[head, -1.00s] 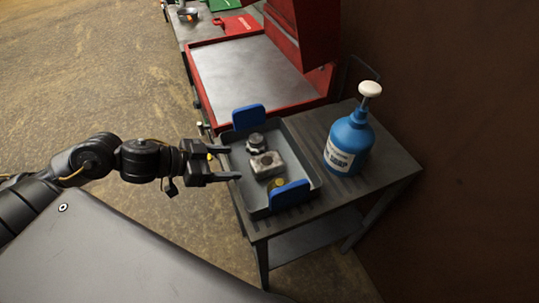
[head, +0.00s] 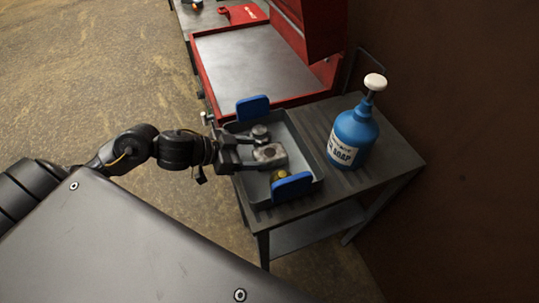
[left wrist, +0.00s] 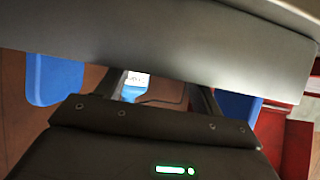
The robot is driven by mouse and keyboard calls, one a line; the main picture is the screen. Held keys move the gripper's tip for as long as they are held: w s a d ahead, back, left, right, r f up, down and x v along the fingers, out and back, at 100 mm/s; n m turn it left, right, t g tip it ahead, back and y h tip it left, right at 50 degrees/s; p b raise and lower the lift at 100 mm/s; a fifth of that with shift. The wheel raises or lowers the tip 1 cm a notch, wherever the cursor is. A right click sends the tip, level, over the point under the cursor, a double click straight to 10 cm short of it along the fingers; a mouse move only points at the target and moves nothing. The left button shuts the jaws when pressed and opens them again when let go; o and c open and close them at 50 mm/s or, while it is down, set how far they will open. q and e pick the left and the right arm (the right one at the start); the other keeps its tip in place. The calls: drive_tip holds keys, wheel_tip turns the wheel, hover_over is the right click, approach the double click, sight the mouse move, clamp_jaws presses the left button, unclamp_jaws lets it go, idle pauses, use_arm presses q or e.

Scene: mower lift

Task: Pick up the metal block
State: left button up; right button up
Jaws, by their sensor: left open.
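The metal block (head: 270,154), a small grey piece, lies in a grey tray (head: 300,150) with blue handles (head: 253,107). My left gripper (head: 262,150) reaches over the tray's left wall from the left. It is open, one finger on the far side of the block and one on the near side. Whether the fingers touch the block cannot be told. In the left wrist view a grey wall-like band (left wrist: 170,45) fills the top, and the block does not show. My right gripper is not in view.
A round metal part (head: 260,132) and a yellowish part (head: 281,176) lie in the tray near the block. A blue soap bottle (head: 353,135) stands right of the tray on the dark cart (head: 385,155). A red toolbox (head: 255,65) stands behind.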

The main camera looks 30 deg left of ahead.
sight(268, 153)
use_arm(q)
drive_tip(key=x, duration=0.4)
drive_tip(key=shift+w+d+f, duration=0.15)
drive_tip(key=shift+w+f, duration=0.1)
drive_tip(key=shift+r, duration=0.1)
drive_tip(key=c, duration=1.4)
